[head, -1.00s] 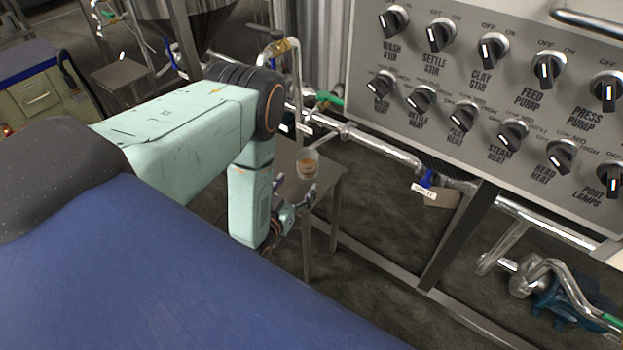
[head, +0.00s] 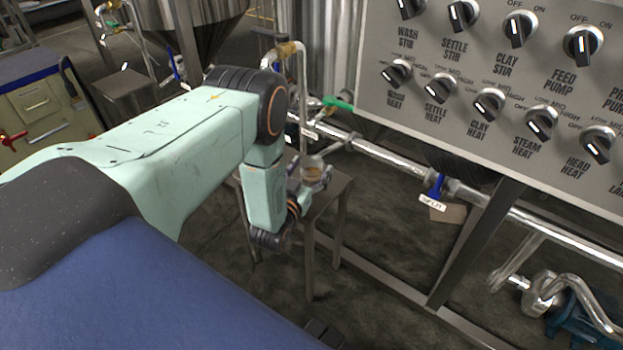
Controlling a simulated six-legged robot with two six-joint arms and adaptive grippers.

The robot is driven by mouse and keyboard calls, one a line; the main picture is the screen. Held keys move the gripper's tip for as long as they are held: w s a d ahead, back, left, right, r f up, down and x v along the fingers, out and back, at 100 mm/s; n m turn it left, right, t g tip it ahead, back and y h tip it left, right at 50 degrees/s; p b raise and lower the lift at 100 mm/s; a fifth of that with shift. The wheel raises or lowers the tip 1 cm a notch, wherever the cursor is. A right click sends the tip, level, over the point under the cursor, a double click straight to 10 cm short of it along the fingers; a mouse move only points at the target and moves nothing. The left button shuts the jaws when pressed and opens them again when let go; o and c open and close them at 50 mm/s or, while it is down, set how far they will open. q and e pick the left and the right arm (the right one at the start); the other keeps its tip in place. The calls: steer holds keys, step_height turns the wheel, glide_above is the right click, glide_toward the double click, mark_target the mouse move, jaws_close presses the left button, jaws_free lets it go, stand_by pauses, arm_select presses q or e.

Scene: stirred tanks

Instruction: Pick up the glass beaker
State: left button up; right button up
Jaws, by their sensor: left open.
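The glass beaker (head: 313,173) stands on a small metal table (head: 335,187), with something amber-brown low inside it. My left arm comes in from the left, and its left gripper (head: 304,174) is at the beaker's near left side. The gripper is open. The wrist hides part of it, and I cannot tell whether the fingers touch the glass. My right gripper is out of view.
A control panel (head: 480,75) with several black knobs fills the upper right. A metal pipe (head: 390,162) with a blue-handled valve (head: 436,186) runs behind the table. A steel stool (head: 124,86) and a drawer cabinet (head: 38,105) are at left.

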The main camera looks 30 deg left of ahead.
arm_select(q)
steer(key=shift+r, duration=0.1)
steer(key=shift+c, duration=0.3)
steer(key=c, duration=1.4)
